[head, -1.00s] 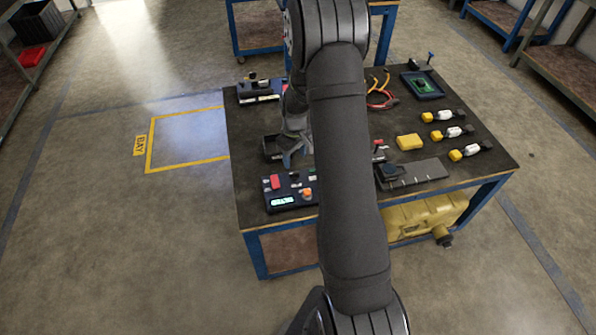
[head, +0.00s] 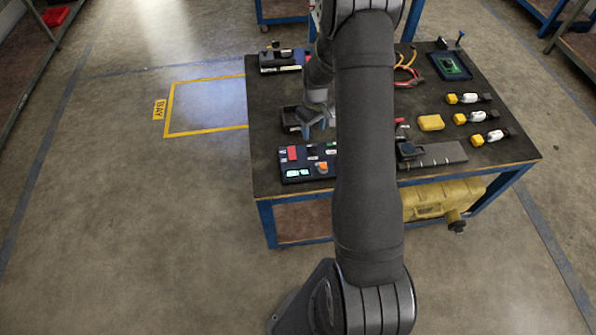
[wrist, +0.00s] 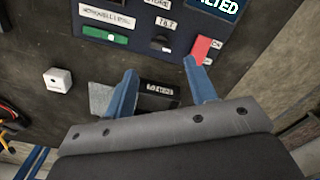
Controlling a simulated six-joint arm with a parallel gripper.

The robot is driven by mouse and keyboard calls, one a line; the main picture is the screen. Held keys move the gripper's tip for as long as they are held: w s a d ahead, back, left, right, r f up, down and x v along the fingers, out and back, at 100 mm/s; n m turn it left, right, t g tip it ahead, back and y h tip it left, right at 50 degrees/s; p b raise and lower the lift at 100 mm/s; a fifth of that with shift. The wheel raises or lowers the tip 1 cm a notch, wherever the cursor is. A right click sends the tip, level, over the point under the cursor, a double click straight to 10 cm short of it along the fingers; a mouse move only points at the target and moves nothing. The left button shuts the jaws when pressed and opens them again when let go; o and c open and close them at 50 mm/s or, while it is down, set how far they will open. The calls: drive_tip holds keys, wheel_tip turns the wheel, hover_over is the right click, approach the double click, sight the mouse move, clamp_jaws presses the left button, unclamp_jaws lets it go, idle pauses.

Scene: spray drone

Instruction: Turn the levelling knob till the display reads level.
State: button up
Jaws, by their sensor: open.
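The dark control panel (head: 309,176) lies at the near left of the bench, with a lit display (head: 297,173) and an orange knob (head: 323,168) beside it. In the wrist view the display (wrist: 222,5) is cut off at the top; its visible letters end in "LTED". A red switch (wrist: 206,50), a small black control (wrist: 160,43) and a green piece (wrist: 105,36) show below it. The orange knob is out of the wrist view. My gripper (head: 314,124) is open and empty above the panel's far edge; its blue fingers (wrist: 159,68) point towards the panel.
A dark tray-like box (head: 290,117) stands by my gripper. My forearm hides the bench's middle. To the right lie a yellow block (head: 430,122), a grey plate (head: 440,154) and several yellow-and-white parts (head: 474,117). A white cube (wrist: 58,80) shows in the wrist view.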

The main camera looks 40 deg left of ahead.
sight(311, 146)
drive_tip(key=shift+s+a+r+n, duration=0.15)
drive_tip(key=shift+s+a+n, duration=0.05)
drive_tip(key=shift+n, duration=0.1)
drive_tip(key=c, duration=0.3)
drive_tip(key=s+a+r+n+t+h, duration=0.3)
drive_tip(key=s+a+r+n, duration=0.3)
drive_tip(key=n, duration=0.5)
drive_tip(key=x, duration=0.5)
drive_tip(key=w+x, duration=0.1)
drive_tip(key=x, duration=0.5)
drive_tip(key=d+x, duration=0.1)
drive_tip(key=x, duration=0.5)
drive_tip(key=shift+w+d+r, duration=0.15)
drive_tip(key=shift+w+r, duration=0.15)
drive_tip(key=shift+w, duration=0.05)
clamp_jaws()
